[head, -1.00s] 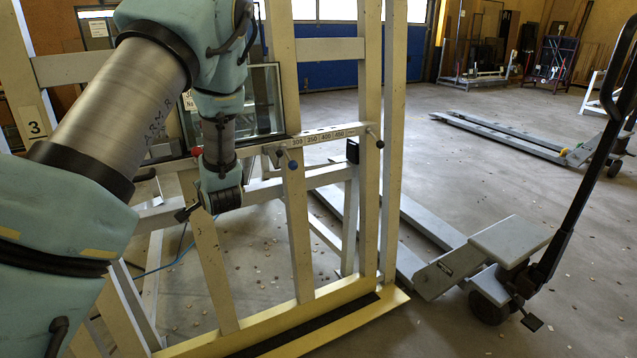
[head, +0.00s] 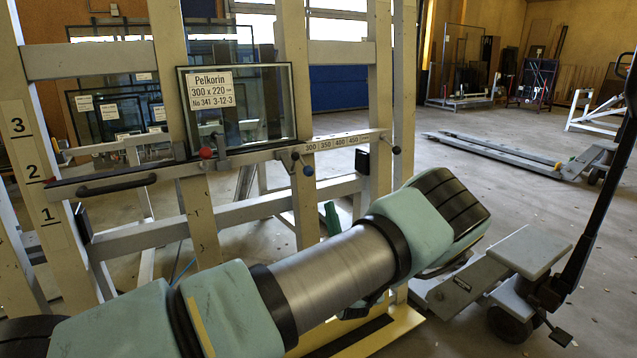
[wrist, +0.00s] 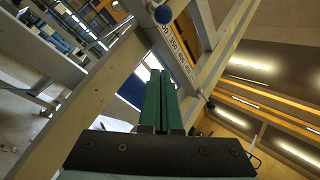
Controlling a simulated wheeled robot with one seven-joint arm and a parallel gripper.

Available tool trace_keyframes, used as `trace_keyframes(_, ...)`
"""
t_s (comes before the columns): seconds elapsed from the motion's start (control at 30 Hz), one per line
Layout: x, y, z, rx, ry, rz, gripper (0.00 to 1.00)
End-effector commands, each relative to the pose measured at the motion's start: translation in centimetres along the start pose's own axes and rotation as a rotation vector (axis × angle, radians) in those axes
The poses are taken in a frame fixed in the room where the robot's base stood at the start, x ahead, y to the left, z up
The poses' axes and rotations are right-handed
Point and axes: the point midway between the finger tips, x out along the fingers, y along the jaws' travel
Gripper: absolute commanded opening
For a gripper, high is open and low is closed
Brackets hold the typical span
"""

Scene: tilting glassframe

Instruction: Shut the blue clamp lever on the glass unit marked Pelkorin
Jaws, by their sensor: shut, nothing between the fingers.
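The glass unit marked Pelkorin (head: 270,110) stands upright on the rail of the frame, its label facing me. The lever with the blue knob (head: 308,171) is below the rail, near the unit's lower right corner; its blue knob (wrist: 163,14) also shows at the top of the wrist view. My gripper (wrist: 161,75) has its green fingers together with nothing between them, pointing toward the rail, apart from the blue knob. In the head view only a bit of green finger (head: 331,217) shows behind my arm, below and right of the knob.
A red knob (head: 206,153) sits on the rail left of the blue one. Dark knobs are close by (head: 295,156) and at the rail's right end (head: 397,150). Frame uprights (head: 378,90) stand around the rail. A pallet truck (head: 520,255) is at the right.

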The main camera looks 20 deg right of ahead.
Motion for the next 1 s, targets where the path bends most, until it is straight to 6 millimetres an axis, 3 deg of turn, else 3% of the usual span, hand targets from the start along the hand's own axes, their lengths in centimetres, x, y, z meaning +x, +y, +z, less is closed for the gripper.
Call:
trace_keyframes(0.17, 0.1, 0.0, 0.0, -0.001, 0.000, 0.002, 0.00)
trace_keyframes(0.33, 1.7, 0.1, 0.2, -0.002, -0.003, 0.003, 0.00)
trace_keyframes(0.8, 10.4, 0.1, 0.2, -0.002, -0.001, 0.003, 0.00)
trace_keyframes(1.0, 9.2, 0.0, 2.7, -0.001, 0.002, 0.004, 0.00)
